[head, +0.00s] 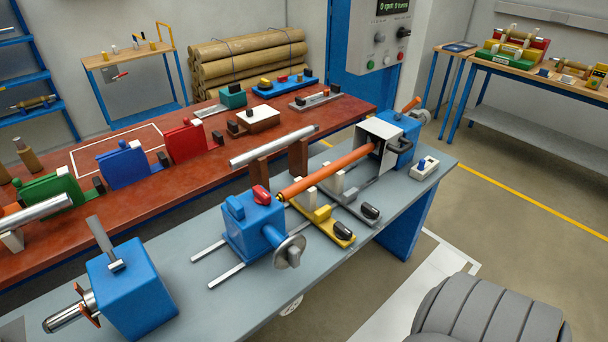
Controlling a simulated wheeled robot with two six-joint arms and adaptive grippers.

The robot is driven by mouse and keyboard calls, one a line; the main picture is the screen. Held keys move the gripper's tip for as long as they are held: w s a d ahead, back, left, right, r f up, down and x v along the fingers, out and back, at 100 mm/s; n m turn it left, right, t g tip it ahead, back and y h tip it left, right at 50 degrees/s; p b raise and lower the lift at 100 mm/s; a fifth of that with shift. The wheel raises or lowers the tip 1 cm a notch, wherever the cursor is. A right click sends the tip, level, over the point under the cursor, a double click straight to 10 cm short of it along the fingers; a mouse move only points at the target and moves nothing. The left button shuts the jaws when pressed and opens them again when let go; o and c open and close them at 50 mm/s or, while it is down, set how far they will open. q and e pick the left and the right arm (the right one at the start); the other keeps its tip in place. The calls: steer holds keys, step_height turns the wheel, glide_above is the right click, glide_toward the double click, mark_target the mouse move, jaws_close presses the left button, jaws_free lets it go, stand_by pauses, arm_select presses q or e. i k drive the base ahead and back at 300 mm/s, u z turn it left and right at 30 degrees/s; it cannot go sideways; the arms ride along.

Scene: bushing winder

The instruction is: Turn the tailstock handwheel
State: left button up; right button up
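The tailstock (247,232) is a blue block on the grey bench, with a red knob (261,195) on top. Its handwheel (290,251) is a grey disc on the near right side, with a dark hub or knob facing me. An orange rod (325,174) runs from the tailstock up to the blue headstock (405,140) with its white plate. Two pale rails (240,275) lie under and beside the tailstock. Neither of my grippers is in view, and nothing touches the handwheel.
A blue box with a lever (125,290) stands at the bench's near left end. Yellow and grey rests (325,222) sit under the rod. A small white switch box (425,166) is at the far right end. A grey ribbed shape (490,312) fills the lower right. A red-topped table (190,185) stands behind.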

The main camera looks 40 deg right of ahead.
mark_target(288, 253)
steer(key=k, duration=0.3)
steer(key=z, duration=3.6)
steer(key=i, duration=1.9)
steer(key=u, duration=2.85)
